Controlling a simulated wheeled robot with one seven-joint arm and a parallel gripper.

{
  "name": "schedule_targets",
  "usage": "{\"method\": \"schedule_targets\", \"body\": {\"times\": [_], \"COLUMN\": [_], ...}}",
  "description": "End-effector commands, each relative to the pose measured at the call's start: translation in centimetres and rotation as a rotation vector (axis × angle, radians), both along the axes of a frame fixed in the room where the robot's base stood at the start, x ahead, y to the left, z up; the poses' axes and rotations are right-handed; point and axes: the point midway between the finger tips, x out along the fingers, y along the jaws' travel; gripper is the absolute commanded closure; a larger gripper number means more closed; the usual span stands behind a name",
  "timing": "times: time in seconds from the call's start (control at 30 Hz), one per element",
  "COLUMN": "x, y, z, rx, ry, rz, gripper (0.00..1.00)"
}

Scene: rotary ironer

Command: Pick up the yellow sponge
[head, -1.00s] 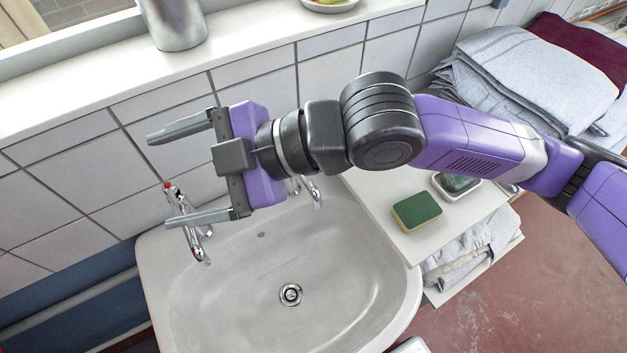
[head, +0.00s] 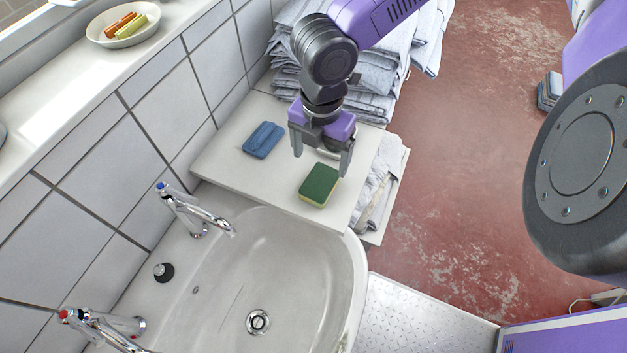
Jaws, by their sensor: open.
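The yellow sponge (head: 318,186) lies flat on a white shelf beside the sink, its green scouring side up and its yellow body showing along the near edge. My gripper (head: 321,164) points down just behind the sponge in the head view, with its fingers open and apart. Nothing is between the fingers that I can see. The fingertips look close to the sponge's far edge, but I cannot tell their height above the shelf or whether they touch it.
A blue block-like item (head: 263,140) lies left of my gripper on the white shelf (head: 226,160). The sink (head: 215,285) with taps (head: 190,212) is in front. Folded cloths (head: 372,95) stand behind. A bowl (head: 124,22) sits on the sill.

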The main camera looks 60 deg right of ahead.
Motion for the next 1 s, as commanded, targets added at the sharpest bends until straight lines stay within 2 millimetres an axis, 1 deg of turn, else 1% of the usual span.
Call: {"method": "schedule_targets", "body": {"times": [0.03, 0.27, 0.5, 0.63, 0.83, 0.97, 1.0], "x": [-0.1, -0.2, -0.5, -0.5, -0.5, -0.5, -0.5], "y": [0.1, 0.2, 0.3, 0.3, 0.3, 0.3, 0.3], "z": [-0.6, -2.9, -6.2, -6.9, -6.9, -6.9, -6.9], "rx": [0.003, 0.003, 0.004, 0.003, 0.003, 0.003, 0.003], "ry": [0.001, 0.0, -0.001, -0.002, -0.002, -0.002, -0.002], "rz": [0.0, 0.002, 0.002, 0.001, 0.0, 0.001, 0.001], "gripper": [0.15, 0.15, 0.15, 0.15, 0.15, 0.41, 0.49]}}
